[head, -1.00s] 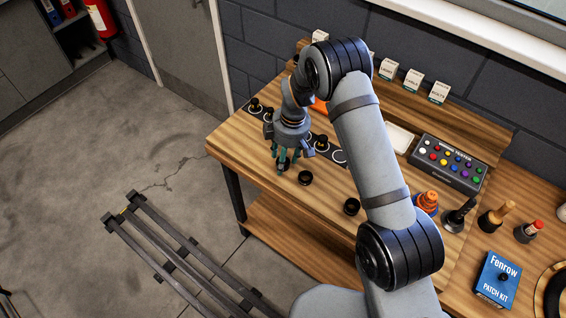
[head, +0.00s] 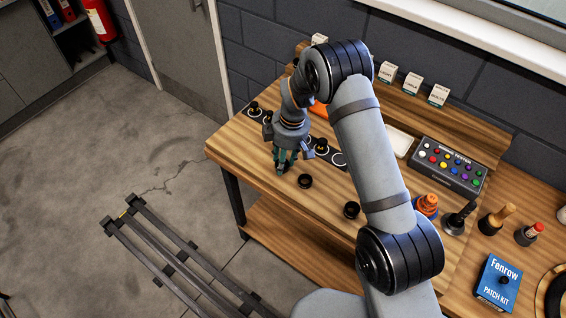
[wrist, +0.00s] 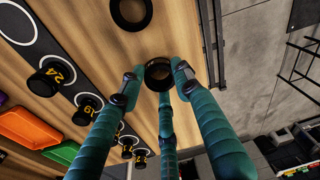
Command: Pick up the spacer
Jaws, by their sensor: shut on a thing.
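My gripper (head: 283,169) is low over the front left part of the wooden bench. In the wrist view its teal fingers (wrist: 157,80) are closed in around a black ring-shaped spacer (wrist: 158,69), with dark tips against its sides. The spacer's open centre faces the camera. In the head view the fingers hide this spacer. I cannot tell whether it still touches the bench. A second, similar black ring (head: 305,181) stands apart on the bench, just right of the gripper. It also shows at the top of the wrist view (wrist: 130,12).
A third black ring (head: 351,210) stands near my arm. Behind the gripper, a dark strip (head: 338,159) has white circles and black pieces with yellow numbers (wrist: 52,78). An orange tray (wrist: 22,128) lies beyond it. The bench's front edge is close to the gripper.

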